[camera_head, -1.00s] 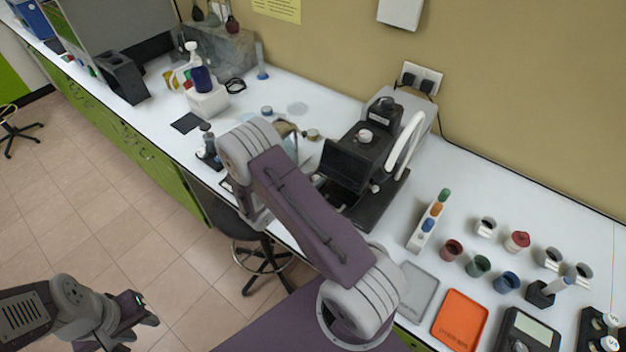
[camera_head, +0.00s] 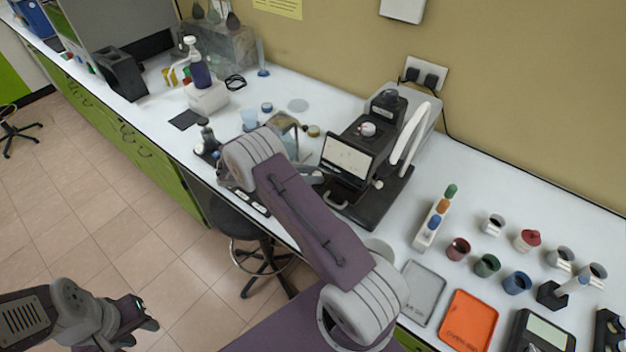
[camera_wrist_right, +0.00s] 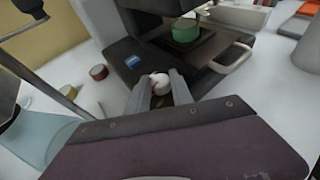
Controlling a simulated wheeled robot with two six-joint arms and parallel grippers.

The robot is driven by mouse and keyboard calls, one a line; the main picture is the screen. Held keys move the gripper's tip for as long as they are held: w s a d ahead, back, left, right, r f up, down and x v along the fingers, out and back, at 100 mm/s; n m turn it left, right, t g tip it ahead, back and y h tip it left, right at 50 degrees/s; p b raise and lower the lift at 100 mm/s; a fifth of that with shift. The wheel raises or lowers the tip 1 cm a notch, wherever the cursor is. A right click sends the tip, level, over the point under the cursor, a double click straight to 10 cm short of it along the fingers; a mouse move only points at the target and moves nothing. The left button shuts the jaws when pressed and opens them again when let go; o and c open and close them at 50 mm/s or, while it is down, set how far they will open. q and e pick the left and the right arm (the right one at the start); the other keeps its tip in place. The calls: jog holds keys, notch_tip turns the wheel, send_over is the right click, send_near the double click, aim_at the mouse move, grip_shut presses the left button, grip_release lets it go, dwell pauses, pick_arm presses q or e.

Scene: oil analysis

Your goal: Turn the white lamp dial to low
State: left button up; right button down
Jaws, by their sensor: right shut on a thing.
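The white lamp dial (camera_wrist_right: 159,83), with a red mark on it, sits low on the dark instrument and shows between my right fingers in the right wrist view. My right gripper (camera_wrist_right: 161,92) is shut on the dial, one finger on each side. In the head view my right forearm hides the dial and most of that gripper. The black instrument (camera_head: 385,150) stands on the bench with its screen (camera_head: 347,157) lit white. My left gripper (camera_head: 143,328) hangs over the floor at the lower left, away from the bench; its jaw gap is unclear.
A stand of coloured-cap vials (camera_head: 433,222), several small cups, a grey tray (camera_head: 423,292) and an orange tray (camera_head: 466,321) lie right of the instrument. A beaker (camera_head: 249,119) and small lidded pots stand left of it. A stool (camera_head: 255,250) is under the bench.

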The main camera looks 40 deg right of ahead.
jog(key=shift+w+d+f+m+g+y+b, duration=0.15)
jog(key=shift+m+g+y+b, duration=0.25)
jog(key=shift+m+g+b, duration=0.6)
jog(key=shift+m+g+y+b, duration=0.4)
jog(key=shift+m+g+b, duration=0.2)
jog(key=shift+g, duration=0.2)
jog(key=shift+r, duration=0.2)
jog(key=c, duration=1.1)
grip_release()
jog(key=shift+r, duration=0.1)
